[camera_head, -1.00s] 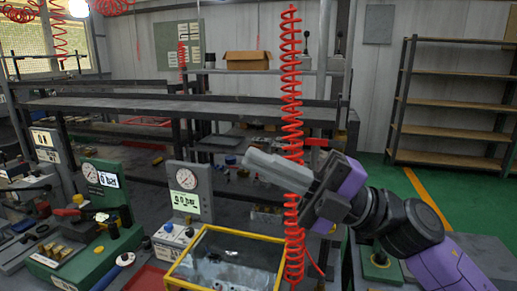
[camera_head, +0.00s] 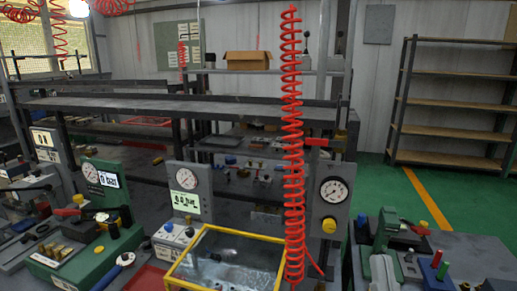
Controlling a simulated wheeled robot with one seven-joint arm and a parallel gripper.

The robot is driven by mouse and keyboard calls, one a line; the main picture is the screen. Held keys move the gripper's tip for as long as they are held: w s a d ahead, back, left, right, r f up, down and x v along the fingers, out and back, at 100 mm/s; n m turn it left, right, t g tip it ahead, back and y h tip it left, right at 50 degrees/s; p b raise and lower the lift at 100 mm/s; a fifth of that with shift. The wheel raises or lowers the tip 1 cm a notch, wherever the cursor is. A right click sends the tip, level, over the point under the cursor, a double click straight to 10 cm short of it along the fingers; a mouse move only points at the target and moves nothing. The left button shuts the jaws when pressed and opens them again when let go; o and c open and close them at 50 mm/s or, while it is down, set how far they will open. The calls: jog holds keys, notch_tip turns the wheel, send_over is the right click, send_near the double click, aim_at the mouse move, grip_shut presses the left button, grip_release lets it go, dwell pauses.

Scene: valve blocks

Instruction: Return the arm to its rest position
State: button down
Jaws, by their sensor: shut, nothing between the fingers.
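My arm and gripper are not in view now, so I cannot see the fingers. The place at the right of the picture where the arm was is clear. It shows a round gauge (camera_head: 334,190) on a grey panel and a green fixture (camera_head: 385,230) on the bench at the lower right.
A yellow-framed clear box (camera_head: 235,258) stands at the lower middle beside a hanging red coiled hose (camera_head: 292,120). Green valve blocks (camera_head: 85,255) and a gauge stand (camera_head: 187,190) are at the left. An empty shelf rack (camera_head: 455,100) stands at the back right.

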jog(key=s+d+f+g, duration=0.1)
jog(key=s+f+g, duration=0.4)
jog(key=s+f, duration=0.6)
jog(key=s+d+f+g+y, duration=0.1)
jog(key=s+f+g, duration=0.5)
jog(key=s+f, duration=0.6)
jog(key=s+d, duration=0.1)
jog(key=s, duration=0.3)
jog(key=shift+s+n, duration=0.2)
jog(key=shift+n, duration=0.2)
